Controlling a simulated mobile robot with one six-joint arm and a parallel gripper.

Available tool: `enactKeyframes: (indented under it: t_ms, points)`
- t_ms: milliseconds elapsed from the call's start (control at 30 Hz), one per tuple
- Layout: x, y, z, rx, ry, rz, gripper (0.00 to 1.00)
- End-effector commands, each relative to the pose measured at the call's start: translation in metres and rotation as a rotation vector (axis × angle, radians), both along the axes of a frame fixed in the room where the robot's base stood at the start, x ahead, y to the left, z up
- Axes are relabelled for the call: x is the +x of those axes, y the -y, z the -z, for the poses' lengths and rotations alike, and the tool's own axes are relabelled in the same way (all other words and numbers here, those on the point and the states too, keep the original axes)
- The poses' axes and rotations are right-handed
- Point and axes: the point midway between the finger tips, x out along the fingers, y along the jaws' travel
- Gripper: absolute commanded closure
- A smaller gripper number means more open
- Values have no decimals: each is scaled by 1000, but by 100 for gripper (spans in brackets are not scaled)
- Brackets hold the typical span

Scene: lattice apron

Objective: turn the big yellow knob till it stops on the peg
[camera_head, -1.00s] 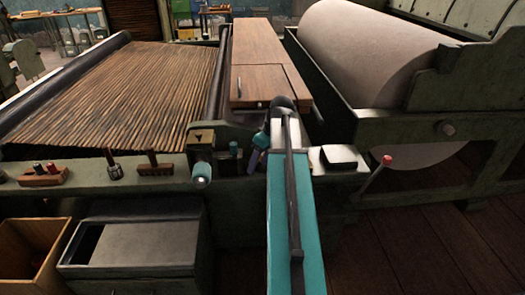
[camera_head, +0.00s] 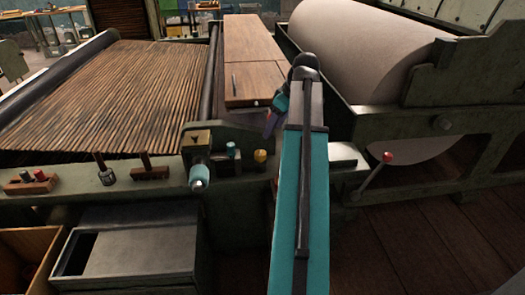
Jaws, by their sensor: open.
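A yellow knob (camera_head: 260,156) with a dark base stands on the machine's green front rail, just left of my teal arm. A peg cannot be made out with certainty. My gripper (camera_head: 271,124) is small and dark with a purplish finger, partly hidden by my arm. In the picture it sits above and slightly right of the yellow knob, apart from it and near the front of the wooden board. It is open, and nothing shows between its fingers.
A teal knob (camera_head: 198,177) on a bracket and a small teal-topped post (camera_head: 231,149) stand left of the yellow knob. A red-tipped lever (camera_head: 387,158) rises at right. A wooden board (camera_head: 252,82) lies behind. Tools stand along the left rail.

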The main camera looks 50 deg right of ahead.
Motion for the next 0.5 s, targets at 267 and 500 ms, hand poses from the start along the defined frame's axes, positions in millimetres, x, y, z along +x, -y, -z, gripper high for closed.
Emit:
enactKeyframes:
  t_ms: [267, 500]
  points:
    - [4, 0, 13, 1, -1, 2, 45]
    - [14, -2, 39, 1, -1, 3, 45]
